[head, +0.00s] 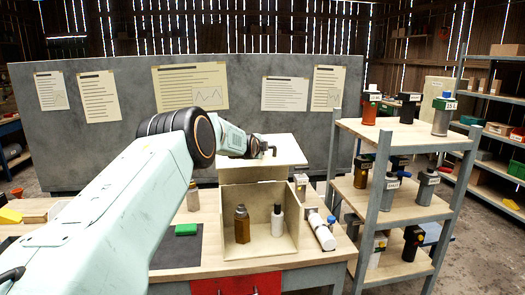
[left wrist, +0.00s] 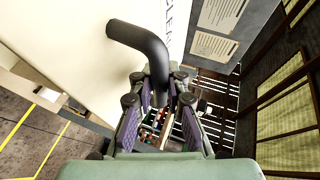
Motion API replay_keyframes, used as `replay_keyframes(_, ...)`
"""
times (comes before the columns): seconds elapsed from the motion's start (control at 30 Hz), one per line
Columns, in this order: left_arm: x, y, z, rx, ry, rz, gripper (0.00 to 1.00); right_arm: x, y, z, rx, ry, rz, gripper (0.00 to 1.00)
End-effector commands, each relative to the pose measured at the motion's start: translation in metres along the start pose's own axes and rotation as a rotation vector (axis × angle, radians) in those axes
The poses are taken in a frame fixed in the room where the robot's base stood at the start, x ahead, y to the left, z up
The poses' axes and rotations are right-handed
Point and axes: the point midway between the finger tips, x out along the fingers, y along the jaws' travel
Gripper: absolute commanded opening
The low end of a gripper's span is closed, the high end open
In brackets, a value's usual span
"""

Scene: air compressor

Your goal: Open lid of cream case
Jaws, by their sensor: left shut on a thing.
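The cream case (head: 262,252) stands on the workbench with its inside exposed. A brown bottle (head: 242,225) and a white bottle with a black cap (head: 277,221) stand in it. Its pale lid (head: 288,146) is raised above the opening, at the back. In the left wrist view, the lid (left wrist: 75,50) carries partly visible lettering and a curved black handle (left wrist: 140,42). My right gripper is not in view.
A white bottle (head: 322,232) lies right of the case. A green block (head: 186,229) on a dark mat (head: 170,250) and another bottle (head: 193,196) are left of it. A shelf rack (head: 408,135) with several bottles stands right; a grey board (head: 120,150) stands behind.

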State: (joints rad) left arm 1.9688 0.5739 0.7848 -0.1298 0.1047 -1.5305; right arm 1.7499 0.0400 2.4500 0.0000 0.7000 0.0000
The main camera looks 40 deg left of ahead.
Motion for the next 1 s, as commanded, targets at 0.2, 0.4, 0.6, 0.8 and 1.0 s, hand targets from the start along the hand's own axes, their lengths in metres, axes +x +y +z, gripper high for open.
replay_keyframes(0.2,-0.0011,-0.0057,-0.0019,-0.003,0.001,-0.012,0.0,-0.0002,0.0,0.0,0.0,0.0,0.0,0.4)
replay_keyframes(0.4,-0.0013,-0.005,-0.0026,-0.003,0.001,-0.011,0.22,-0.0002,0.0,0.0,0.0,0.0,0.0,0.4)
replay_keyframes(0.6,-0.0009,-0.0025,-0.003,-0.002,0.001,-0.006,0.37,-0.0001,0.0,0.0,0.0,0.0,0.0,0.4)
replay_keyframes(0.8,-0.0008,-0.001,-0.0025,-0.001,0.0,-0.003,0.37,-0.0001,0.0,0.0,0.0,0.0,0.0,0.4)
replay_keyframes(1.0,-0.0044,-0.0011,-0.0023,-0.005,0.002,-0.002,0.37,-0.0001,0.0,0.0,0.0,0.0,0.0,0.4)
